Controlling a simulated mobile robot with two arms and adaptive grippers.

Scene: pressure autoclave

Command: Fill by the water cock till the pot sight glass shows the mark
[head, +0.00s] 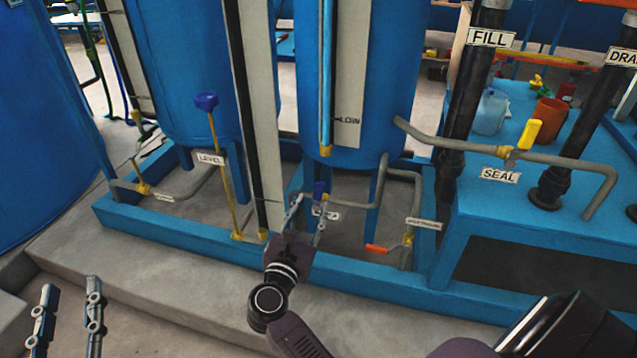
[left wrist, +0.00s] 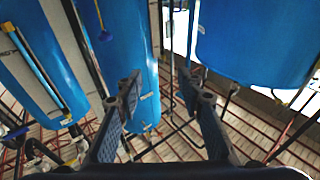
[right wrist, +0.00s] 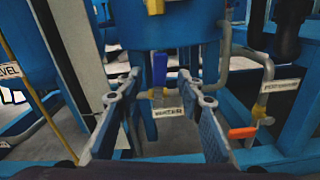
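The water cock (right wrist: 158,95) has an upright blue handle and a brass body above a "WATER" label in the right wrist view. Its blue handle (head: 319,188) also shows in the head view, below the pot. My right gripper (head: 309,208) is open, with its fingers either side of the cock in its own view; contact cannot be told. The blue pot (head: 385,80) carries an upright sight glass (head: 327,80) beside a pale plate with a mark (head: 347,119). The water level is too small to tell. My left gripper (head: 69,290) is open and empty at bottom left.
An orange-handled valve (head: 377,249) is right of the water cock. A yellow-handled valve (head: 530,134) sits above the "SEAL" label (head: 500,174). A tall blue-knobbed rod (head: 207,103) stands by "LEVEL". A blue frame rail (head: 180,237) runs along the front.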

